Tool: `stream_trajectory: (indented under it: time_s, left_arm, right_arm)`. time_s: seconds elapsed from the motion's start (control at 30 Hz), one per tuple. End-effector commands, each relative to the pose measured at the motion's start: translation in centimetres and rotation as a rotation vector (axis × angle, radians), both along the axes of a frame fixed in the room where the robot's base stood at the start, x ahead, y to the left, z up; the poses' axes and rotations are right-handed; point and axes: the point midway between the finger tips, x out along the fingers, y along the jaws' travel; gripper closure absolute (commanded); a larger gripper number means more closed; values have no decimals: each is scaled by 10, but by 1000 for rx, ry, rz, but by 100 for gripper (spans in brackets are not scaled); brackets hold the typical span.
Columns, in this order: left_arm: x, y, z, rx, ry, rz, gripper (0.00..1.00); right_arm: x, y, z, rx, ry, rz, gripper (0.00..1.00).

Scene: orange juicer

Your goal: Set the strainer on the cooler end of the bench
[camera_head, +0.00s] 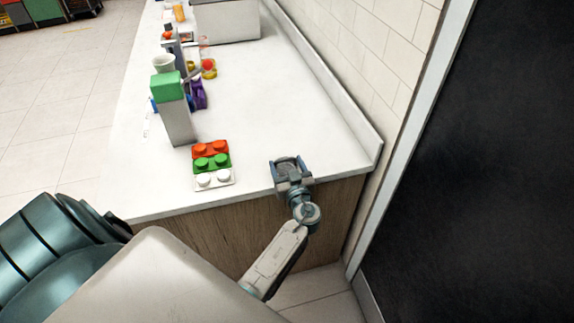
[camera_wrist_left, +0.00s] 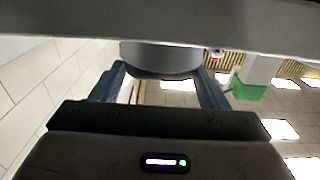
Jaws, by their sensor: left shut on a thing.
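My left gripper (camera_head: 291,178) is over the near right corner of the white bench (camera_head: 270,110). It is shut on a grey round thing, which I take to be the strainer (camera_head: 287,161). In the left wrist view the strainer (camera_wrist_left: 160,58) shows as a grey, smooth-sided cylinder between the two blue-grey fingers (camera_wrist_left: 160,90). The head view does not show clearly whether it touches the bench top. A pale box (camera_head: 225,22) stands at the far end of the bench; I cannot tell whether it is the cooler. My right gripper is not in view.
A raised lip and tiled wall bound the right. The bench middle is clear.

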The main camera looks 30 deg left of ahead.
Motion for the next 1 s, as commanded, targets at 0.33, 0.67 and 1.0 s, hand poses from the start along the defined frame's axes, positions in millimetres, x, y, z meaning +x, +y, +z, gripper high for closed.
stream_trajectory:
  time_s: [0.33,0.67,1.0]
  left_arm:
    - [0,0,-1,0,0,0,10]
    - [-3,-4,-2,-2,1,0,10]
    - [-40,-47,-4,-4,0,1,10]
  right_arm:
    - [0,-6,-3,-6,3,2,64]
    - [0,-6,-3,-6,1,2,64]
    - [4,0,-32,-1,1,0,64]
